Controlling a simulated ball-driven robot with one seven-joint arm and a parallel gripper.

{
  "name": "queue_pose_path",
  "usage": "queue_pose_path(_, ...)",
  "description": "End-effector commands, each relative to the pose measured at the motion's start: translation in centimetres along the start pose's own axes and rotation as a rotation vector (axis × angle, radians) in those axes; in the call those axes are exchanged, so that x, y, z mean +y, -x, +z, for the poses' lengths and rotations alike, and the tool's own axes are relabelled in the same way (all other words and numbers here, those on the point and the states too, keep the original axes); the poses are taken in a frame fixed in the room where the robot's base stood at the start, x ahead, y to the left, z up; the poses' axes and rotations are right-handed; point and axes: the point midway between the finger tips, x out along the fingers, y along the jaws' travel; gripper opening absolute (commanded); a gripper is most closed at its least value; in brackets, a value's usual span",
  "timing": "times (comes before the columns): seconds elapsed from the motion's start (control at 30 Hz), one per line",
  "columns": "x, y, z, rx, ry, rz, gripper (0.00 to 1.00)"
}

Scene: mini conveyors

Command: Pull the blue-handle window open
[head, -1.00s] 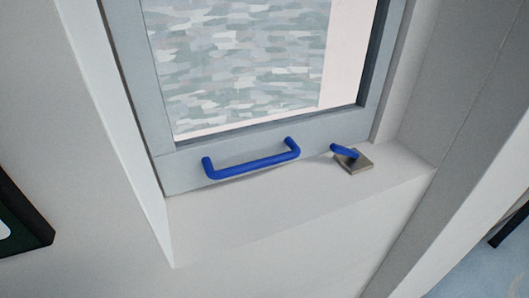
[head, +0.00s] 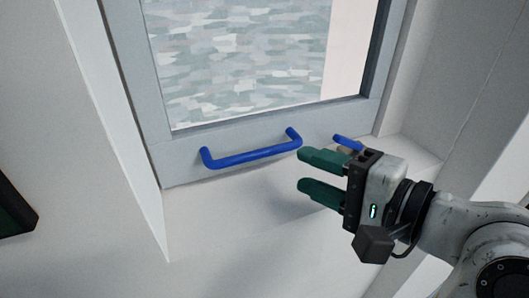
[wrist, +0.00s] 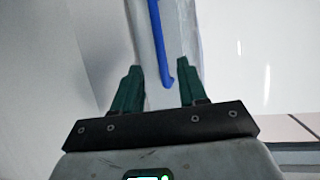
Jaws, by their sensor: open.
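The window (head: 160,152) has a pale grey frame around a pane. A blue bar handle (head: 252,154) is fixed along its bottom rail. A smaller blue lever (head: 347,142) sits at the sill to the right, its base mostly hidden behind my gripper. My gripper (head: 310,174), with two green fingers, is open and empty, just right of and below the bar handle's right end, apart from it in the head view. In the wrist view the blue handle (wrist: 161,45) runs between the directions of the two fingers, beyond their tips.
The white sill (head: 215,215) lies below the window, with recess walls at left and right. A dark-framed object (head: 18,205) hangs on the wall at far left. The space in front of the sill's left part is clear.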

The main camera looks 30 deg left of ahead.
Motion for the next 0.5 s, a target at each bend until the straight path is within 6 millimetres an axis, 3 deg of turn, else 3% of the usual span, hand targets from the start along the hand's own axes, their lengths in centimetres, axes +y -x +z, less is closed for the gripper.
queue_pose_path(0.5,0.0,-8.1,0.1,-0.001,0.000,0.003,0.42)
